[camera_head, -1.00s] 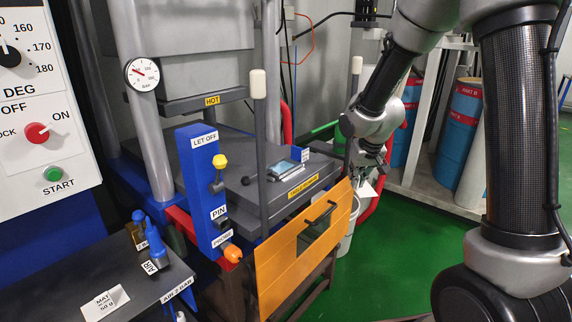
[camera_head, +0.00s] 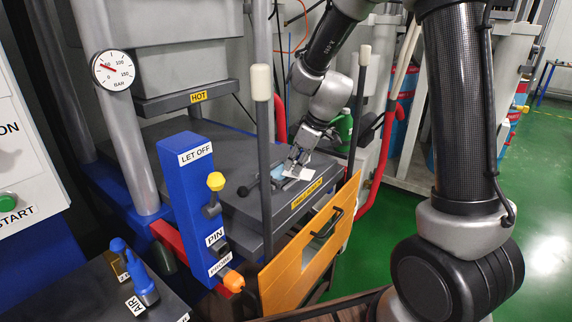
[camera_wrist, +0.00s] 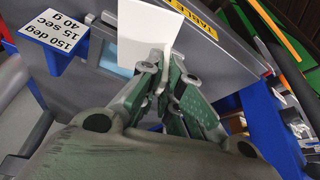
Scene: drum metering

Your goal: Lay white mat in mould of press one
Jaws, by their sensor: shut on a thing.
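My gripper (camera_head: 300,158) is shut on the white mat (camera_head: 301,172) at the right part of the press table. In the wrist view the mat (camera_wrist: 146,32) stands out from between the fingertips (camera_wrist: 157,62) as a flat white sheet. The mould (camera_head: 283,173) is a small recess with a light-blue face, set on the dark press table (camera_head: 235,188); the mat and fingers are over its right side and hide part of it. Part of the light-blue face (camera_wrist: 112,58) shows beside the mat in the wrist view. I cannot tell whether the mat touches the mould.
A HOT-labelled platen (camera_head: 198,97) hangs above the table. A white-topped rod (camera_head: 261,120) and a blue LET OFF post (camera_head: 192,200) with knobs stand in front. An orange guard (camera_head: 305,250) with a handle is at the table's front. Green floor is open at right.

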